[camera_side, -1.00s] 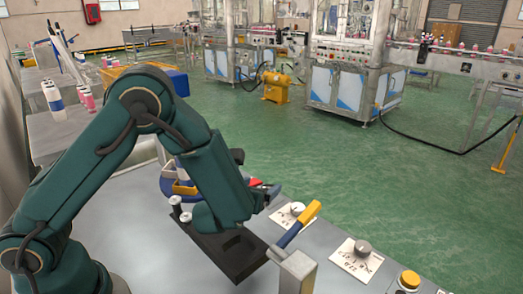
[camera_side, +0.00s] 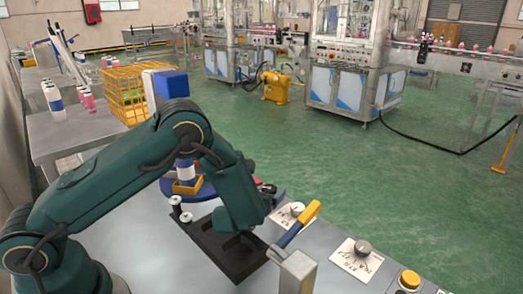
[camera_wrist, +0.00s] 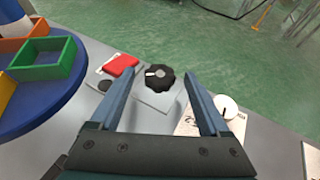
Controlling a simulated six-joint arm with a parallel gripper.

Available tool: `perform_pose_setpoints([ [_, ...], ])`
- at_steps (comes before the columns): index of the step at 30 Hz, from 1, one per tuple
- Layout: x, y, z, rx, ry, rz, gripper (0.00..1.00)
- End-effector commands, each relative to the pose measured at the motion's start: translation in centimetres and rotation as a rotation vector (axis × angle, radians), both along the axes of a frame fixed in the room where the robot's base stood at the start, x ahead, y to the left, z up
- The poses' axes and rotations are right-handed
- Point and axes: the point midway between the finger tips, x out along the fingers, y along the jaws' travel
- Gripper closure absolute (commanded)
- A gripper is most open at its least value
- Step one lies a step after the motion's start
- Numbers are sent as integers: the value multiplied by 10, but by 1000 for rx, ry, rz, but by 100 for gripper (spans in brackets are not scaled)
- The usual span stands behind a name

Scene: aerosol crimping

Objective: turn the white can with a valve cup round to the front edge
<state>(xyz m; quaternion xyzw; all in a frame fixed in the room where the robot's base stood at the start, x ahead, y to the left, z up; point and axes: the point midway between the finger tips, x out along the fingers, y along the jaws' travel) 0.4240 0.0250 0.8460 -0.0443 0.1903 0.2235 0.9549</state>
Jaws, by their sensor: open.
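A blue turntable (camera_wrist: 62,100) fills the left of the wrist view, carrying a green-walled tray (camera_wrist: 48,72) and an orange-walled tray. In the side view the turntable (camera_side: 207,192) is partly behind my arm. A white can with a blue band (camera_side: 184,171) stands upright in a yellow tray (camera_side: 181,188) on it; whether it has a valve cup is unclear. A black knob (camera_wrist: 159,77) with a white mark sits on a grey block beside the turntable. My gripper (camera_wrist: 164,78) is open, its fingers on either side of the knob in the picture; contact cannot be told.
A red piece (camera_wrist: 121,65) lies between turntable and knob. A white dial (camera_wrist: 226,106) is right of my gripper. A yellow-handled lever (camera_side: 300,222), another dial (camera_side: 362,247) and a yellow button (camera_side: 409,279) line the bench. A black slotted plate (camera_side: 222,252) lies in front.

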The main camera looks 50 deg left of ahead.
Motion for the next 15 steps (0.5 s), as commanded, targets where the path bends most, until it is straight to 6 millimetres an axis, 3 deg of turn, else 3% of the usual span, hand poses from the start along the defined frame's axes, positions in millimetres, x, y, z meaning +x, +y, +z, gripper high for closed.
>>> perform_pose_setpoints([
  [1, 0, 0, 0, 0, 0, 0, 24],
  [7, 0, 0, 0, -1, 0, 0, 100],
  [15, 0, 4, 1, 7, -3, -43, 100],
])
